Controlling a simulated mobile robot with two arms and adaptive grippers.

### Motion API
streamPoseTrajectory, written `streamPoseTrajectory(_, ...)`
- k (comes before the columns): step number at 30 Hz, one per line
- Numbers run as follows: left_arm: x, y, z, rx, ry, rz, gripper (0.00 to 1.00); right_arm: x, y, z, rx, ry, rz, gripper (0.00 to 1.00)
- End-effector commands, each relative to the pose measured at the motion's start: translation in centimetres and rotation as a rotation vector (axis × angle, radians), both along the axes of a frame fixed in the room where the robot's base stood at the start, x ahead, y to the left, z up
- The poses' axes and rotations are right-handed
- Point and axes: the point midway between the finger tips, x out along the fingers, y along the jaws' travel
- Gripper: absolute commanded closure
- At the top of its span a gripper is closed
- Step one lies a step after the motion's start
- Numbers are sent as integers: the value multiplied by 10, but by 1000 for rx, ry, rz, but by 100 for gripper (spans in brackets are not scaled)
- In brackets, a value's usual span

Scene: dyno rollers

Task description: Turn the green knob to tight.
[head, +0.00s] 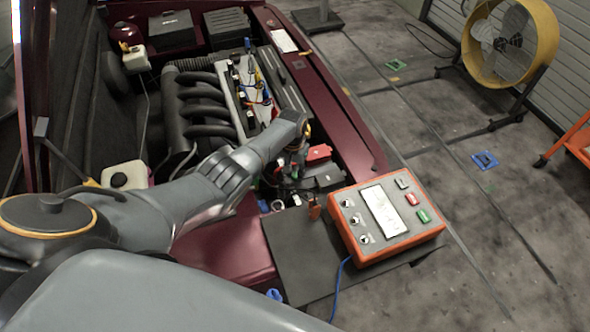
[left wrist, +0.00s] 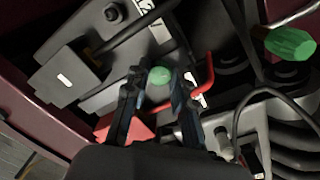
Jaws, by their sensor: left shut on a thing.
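The green knob (left wrist: 159,76) shows as a small round green top in the left wrist view, over the dark engine-bay parts. My left gripper (left wrist: 159,83) has one finger on each side of it and is shut on it. In the head view my left arm reaches into the open engine bay, and the left gripper (head: 294,165) points down near the red-topped box. I cannot tell from the markings how far the knob is turned. My right gripper is not in view.
A second, ribbed green piece (left wrist: 290,43) lies right of the gripper, and a red bent tube (left wrist: 205,78) is close to the right finger. An orange control box (head: 386,217) sits on a dark mat (head: 300,262) at the car's edge. A yellow fan (head: 512,42) stands behind.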

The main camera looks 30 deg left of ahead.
Motion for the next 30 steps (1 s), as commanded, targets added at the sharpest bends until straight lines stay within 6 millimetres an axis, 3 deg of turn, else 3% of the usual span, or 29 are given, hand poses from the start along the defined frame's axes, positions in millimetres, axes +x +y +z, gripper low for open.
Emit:
streamPoseTrajectory(12, 1, 0, 2, 0, -3, 221, 100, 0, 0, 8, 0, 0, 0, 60)
streamPoseTrajectory(30, 1, 0, 1, 1, -4, 263, 100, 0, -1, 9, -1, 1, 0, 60)
